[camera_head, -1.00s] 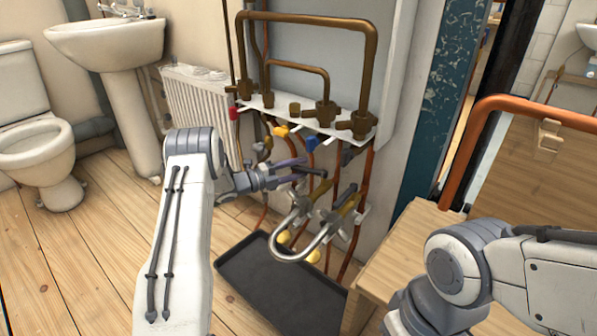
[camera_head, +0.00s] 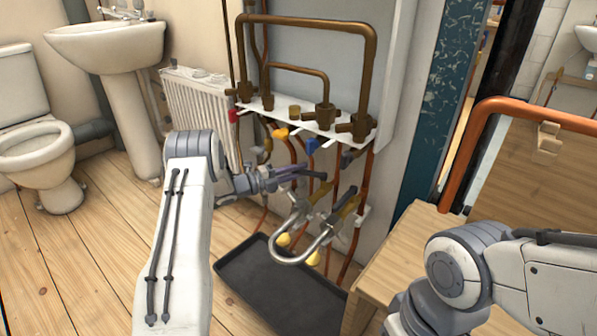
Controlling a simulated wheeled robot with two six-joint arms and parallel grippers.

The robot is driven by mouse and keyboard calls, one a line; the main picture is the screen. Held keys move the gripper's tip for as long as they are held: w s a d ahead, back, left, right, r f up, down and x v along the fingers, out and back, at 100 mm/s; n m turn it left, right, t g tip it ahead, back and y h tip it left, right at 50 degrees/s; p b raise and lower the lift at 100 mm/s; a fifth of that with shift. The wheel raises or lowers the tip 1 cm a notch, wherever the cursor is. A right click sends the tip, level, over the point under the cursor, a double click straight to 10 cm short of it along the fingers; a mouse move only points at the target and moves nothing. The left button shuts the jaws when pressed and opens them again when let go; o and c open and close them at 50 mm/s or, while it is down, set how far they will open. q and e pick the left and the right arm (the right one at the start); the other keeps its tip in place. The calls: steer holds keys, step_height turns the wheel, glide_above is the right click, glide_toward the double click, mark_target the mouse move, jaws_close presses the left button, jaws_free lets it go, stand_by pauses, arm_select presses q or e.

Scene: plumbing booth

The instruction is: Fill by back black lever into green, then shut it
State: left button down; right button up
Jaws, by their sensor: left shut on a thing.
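A dark lever (camera_head: 313,174) shows at the tip of my left gripper (camera_head: 293,177), which is shut on it from the left; the fingers partly hide it. A second dark lever (camera_head: 344,194) stands nearer, to the right, on a brass tap. A black tray (camera_head: 280,287) lies on the floor below. I see no green container in this view. My right arm comes in at the lower right, and its gripper is out of the picture.
Brass and copper pipes (camera_head: 367,75) with red, yellow and blue handles cover the booth wall behind the taps. A wooden bench (camera_head: 412,240) stands at the right with an orange pipe (camera_head: 470,148) near it. Floor is clear at the left.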

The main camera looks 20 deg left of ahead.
stand_by(0.8)
arm_select(q)
steer(key=shift+s+r+n+t+y+p, duration=0.1)
steer(key=shift+s+n+t+y+p, duration=0.25)
steer(key=shift+p, duration=0.2)
steer(key=shift+s+n+t+y, duration=0.25)
steer(key=shift+n+t+y, duration=0.1)
steer(key=shift+y, duration=0.2)
steer(key=c, duration=0.8)
jaws_free()
steer(key=shift+p, duration=0.3)
